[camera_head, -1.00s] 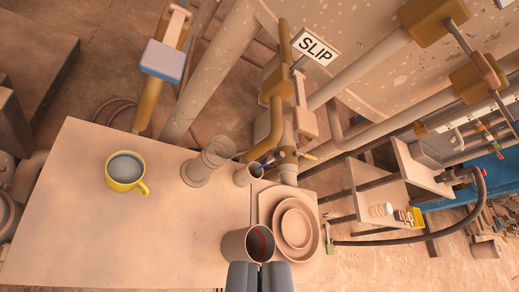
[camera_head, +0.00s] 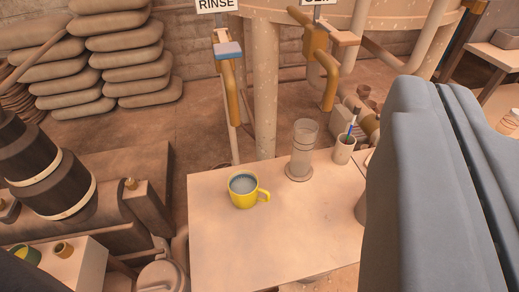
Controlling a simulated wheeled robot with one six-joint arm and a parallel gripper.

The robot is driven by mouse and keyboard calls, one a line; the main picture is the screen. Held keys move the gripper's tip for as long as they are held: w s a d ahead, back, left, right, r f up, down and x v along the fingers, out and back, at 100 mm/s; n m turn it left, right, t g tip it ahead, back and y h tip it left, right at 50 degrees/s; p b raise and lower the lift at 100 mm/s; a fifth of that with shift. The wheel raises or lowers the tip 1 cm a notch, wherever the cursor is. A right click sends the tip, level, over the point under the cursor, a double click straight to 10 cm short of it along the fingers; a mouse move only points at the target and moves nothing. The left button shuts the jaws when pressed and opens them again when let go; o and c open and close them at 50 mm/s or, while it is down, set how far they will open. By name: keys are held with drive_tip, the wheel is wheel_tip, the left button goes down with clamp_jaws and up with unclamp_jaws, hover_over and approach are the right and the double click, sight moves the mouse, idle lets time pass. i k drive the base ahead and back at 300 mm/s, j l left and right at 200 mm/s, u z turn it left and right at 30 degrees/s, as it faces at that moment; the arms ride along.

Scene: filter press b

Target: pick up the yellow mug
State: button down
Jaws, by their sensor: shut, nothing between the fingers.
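The yellow mug (camera_head: 243,190) stands upright on the left part of a pale table (camera_head: 270,246), with its handle to the right and a greyish inside. My gripper (camera_head: 462,100) shows large and close at the right side of the view, its two grey fingers together with only a thin dark line between them. It is to the right of the mug and apart from it. It hides the right part of the table.
A clear glass cylinder (camera_head: 302,150) and a cup with pens (camera_head: 344,148) stand at the table's back edge, right of the mug. Dark machinery (camera_head: 45,165) is at the left, stacked sacks (camera_head: 125,55) behind. The table's front middle is clear.

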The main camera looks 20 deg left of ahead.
sight(242, 185)
drive_tip(key=k+j, duration=0.15)
drive_tip(key=k, duration=0.4)
drive_tip(key=k+j, duration=0.15)
drive_tip(key=k, duration=0.4)
drive_tip(key=k+j+u, duration=0.1)
drive_tip(key=k, duration=0.45)
drive_tip(key=k+j, duration=0.25)
drive_tip(key=k, duration=0.3)
drive_tip(key=i+j+z, duration=0.15)
drive_tip(key=i+j, duration=0.15)
drive_tip(key=i, duration=0.35)
drive_tip(key=i+j+z, duration=0.15)
drive_tip(key=i+j, duration=0.25)
drive_tip(key=i, duration=0.25)
drive_tip(key=i+j+z, duration=0.15)
drive_tip(key=i+j, duration=0.3)
drive_tip(key=i, duration=0.2)
